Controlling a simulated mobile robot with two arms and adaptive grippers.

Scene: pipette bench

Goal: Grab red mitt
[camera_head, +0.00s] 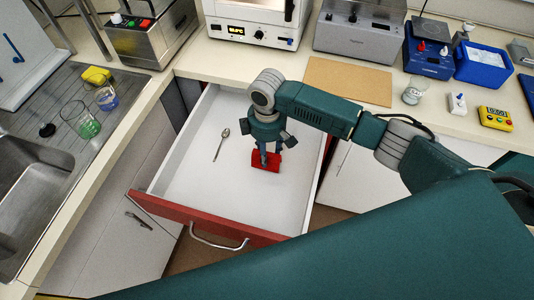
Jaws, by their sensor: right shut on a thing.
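The red mitt (266,166) lies in the white, open drawer (180,185), right of the drawer's middle. My right gripper (264,157) reaches down into the drawer from above and is shut on the mitt. The gripper and wrist cover the mitt's upper part. I cannot tell whether the mitt is lifted off the drawer floor. My left gripper is out of the picture.
A spoon (221,144) lies in the drawer left of the mitt. The drawer's red front (215,217) has a metal handle (218,243). The counter holds a brown board (348,82), a beaker (413,93), a yellow timer (495,117) and a blue tray (482,68). Glasses stand beside the sink at left.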

